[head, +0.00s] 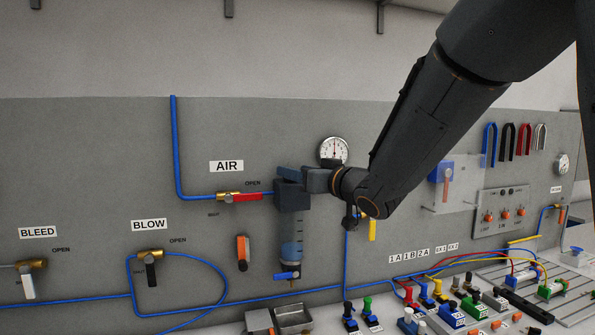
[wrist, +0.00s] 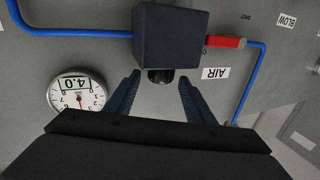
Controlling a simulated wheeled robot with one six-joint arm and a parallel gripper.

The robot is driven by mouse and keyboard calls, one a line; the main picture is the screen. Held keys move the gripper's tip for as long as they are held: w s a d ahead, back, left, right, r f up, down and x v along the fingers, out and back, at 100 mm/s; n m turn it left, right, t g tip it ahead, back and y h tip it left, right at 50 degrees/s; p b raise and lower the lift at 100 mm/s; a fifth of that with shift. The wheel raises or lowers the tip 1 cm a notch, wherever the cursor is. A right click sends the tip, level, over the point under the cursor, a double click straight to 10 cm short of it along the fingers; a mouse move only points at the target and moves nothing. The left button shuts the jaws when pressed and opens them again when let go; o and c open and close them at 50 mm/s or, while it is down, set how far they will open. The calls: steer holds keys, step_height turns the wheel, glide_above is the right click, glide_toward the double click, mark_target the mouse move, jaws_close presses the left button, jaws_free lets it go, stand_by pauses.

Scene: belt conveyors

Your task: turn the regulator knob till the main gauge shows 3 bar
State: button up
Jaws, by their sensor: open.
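The regulator (head: 291,222) is a dark block with a clear bluish bowl below it, on the grey panel. In the wrist view, which is upside down, its block (wrist: 170,36) carries a short black knob (wrist: 160,77). My gripper (wrist: 159,80) is open, with one finger on each side of the knob and a visible gap to each. In the head view my gripper (head: 290,175) covers the knob. The main gauge (head: 334,149) is round and white; in the wrist view the gauge (wrist: 88,91) has a small display that appears to read 4.0.
The AIR valve's red handle (head: 247,197) lies along the blue pipe, left of the regulator. An orange-handled tool (head: 242,252) hangs below it. Metal trays (head: 293,318) and a bench with coloured fittings (head: 450,315) are below. The panel above AIR is clear.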

steer(key=shift+c, duration=0.4)
steer(key=c, duration=1)
steer(key=shift+p, duration=0.35)
steer(key=n+y+p, duration=0.1)
steer(key=g+y+p, duration=0.1)
steer(key=n+g+y, duration=0.1)
steer(key=shift+w+d+n+p, duration=0.25)
steer(key=shift+d+n+p, duration=0.05)
steer(key=shift+d+p, duration=0.1)
steer(key=shift+w+d+f+n+g+y+p, duration=0.15)
steer(key=shift+n+g+y+p, duration=0.35)
steer(key=shift+n+g+y, duration=0.55)
steer(key=shift+w+a+r+n+g+y+p, duration=0.15)
steer(key=shift+n+g+y+p, duration=0.45)
steer(key=shift+g, duration=0.65)
steer(key=shift+d, duration=0.1)
steer(key=o, duration=1.1)
